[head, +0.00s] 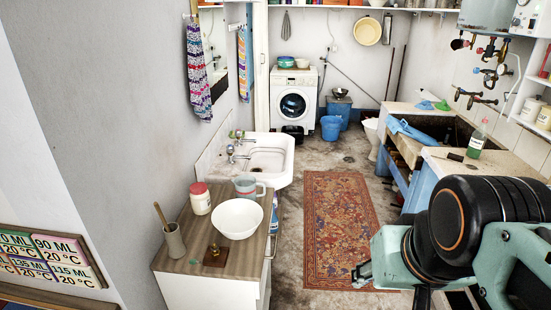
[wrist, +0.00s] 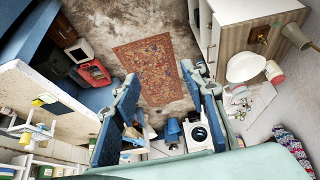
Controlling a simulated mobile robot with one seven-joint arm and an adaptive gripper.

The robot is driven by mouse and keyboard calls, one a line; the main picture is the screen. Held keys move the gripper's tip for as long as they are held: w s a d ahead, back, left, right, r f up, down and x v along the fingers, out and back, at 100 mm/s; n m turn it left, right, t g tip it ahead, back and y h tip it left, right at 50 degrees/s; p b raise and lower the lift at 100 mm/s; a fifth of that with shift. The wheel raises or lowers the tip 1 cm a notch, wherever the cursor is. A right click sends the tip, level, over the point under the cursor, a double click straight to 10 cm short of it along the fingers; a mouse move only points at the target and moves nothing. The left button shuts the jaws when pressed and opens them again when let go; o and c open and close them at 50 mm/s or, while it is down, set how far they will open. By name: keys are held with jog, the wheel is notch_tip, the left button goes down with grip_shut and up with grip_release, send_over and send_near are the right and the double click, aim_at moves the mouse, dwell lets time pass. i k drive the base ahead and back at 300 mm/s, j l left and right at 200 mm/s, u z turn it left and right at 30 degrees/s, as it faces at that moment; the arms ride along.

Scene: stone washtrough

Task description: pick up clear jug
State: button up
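A see-through, greyish jug (head: 246,187) with a handle on its right stands upright on a wood-topped cabinet (head: 180,243), behind a white bowl (head: 238,219). The bowl hides its lower part in the head view. A cream jar with a red lid (head: 200,198) stands to its left.
A white washbasin (head: 268,158) adjoins the cabinet's far end. A patterned rug (head: 340,225) lies on open floor. A stone trough (head: 440,135) lines the right wall.

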aim_at(246, 185)
jog(key=i+u, duration=0.1)
jog(key=u, duration=0.25)
jog(key=i+u, duration=0.15)
jog(key=u, duration=0.2)
jog(key=i+l+u, duration=0.1)
jog(key=u, duration=0.25)
jog(key=i+l+u, duration=0.4)
jog(key=l, duration=0.3)
jog(key=i+l, duration=0.5)
jog(key=l, duration=0.2)
jog(key=l+u, duration=0.2)
jog(key=l, duration=0.2)
jog(key=i+z, duration=0.15)
jog(key=i+l, duration=0.05)
jog(key=i, duration=0.05)
